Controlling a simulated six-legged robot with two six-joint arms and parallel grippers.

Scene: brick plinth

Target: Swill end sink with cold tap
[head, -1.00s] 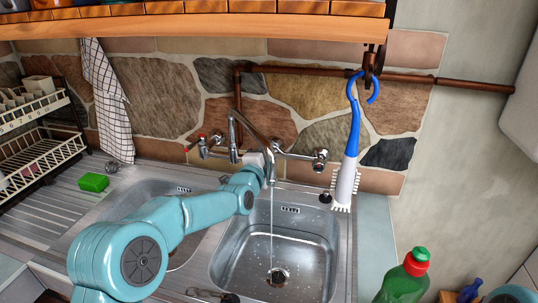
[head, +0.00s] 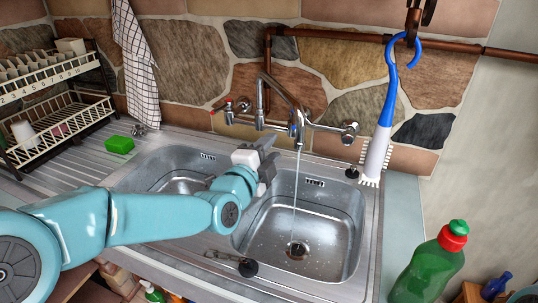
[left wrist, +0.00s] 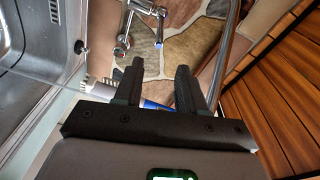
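The chrome mixer tap (head: 278,92) has its spout over the right basin, the end sink (head: 335,215). A thin stream of water (head: 296,190) falls from it to the drain (head: 297,249). The tap's red-marked handle (head: 243,104) is at left; the other handle (head: 350,130) is at right. My left gripper (head: 268,167) is above the left edge of the end sink, left of and below the spout, apart from it. In the left wrist view its fingers (left wrist: 158,88) stand apart with nothing held; the blue-marked tap handle (left wrist: 158,40) shows beyond. My right gripper is out of view.
A blue-and-white brush (head: 382,125) hangs at right. A green bottle (head: 430,262) stands beside the counter at right. A green sponge (head: 119,145) lies near the dish rack (head: 60,115). The left basin (head: 160,160) is partly behind my arm. A black plug (head: 248,267) lies on the front rim.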

